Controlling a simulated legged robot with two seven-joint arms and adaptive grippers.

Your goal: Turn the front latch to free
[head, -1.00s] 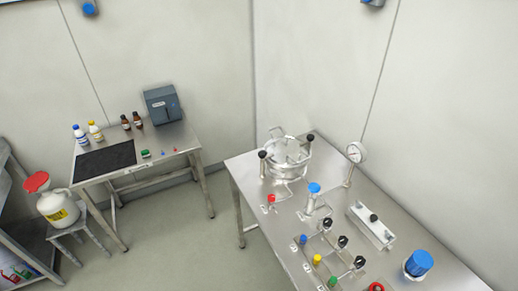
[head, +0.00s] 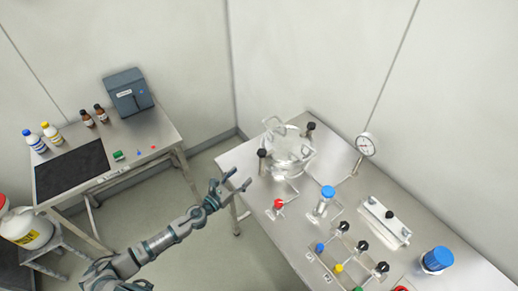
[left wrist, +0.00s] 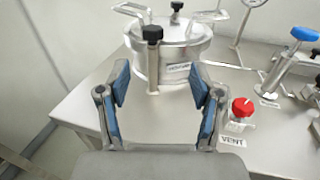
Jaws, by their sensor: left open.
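The steel reactor vessel (head: 287,153) stands at the far left corner of the steel bench, with a lid and wire handles. It also shows in the left wrist view (left wrist: 172,62). Its front latch, a post with a black knob (head: 262,154), stands upright on the near side; in the left wrist view the latch (left wrist: 153,58) is between and beyond my fingertips. A second black-knobbed latch (head: 310,128) is at the back. My left gripper (head: 236,182) is open and empty, short of the front latch, not touching it. My right gripper is not in view.
A red vent valve (left wrist: 241,108) sits close to the right finger in the left wrist view. A blue-capped cylinder (head: 327,194), a gauge (head: 366,146) and several coloured valves stand farther right. A side table (head: 130,138) with bottles is at left.

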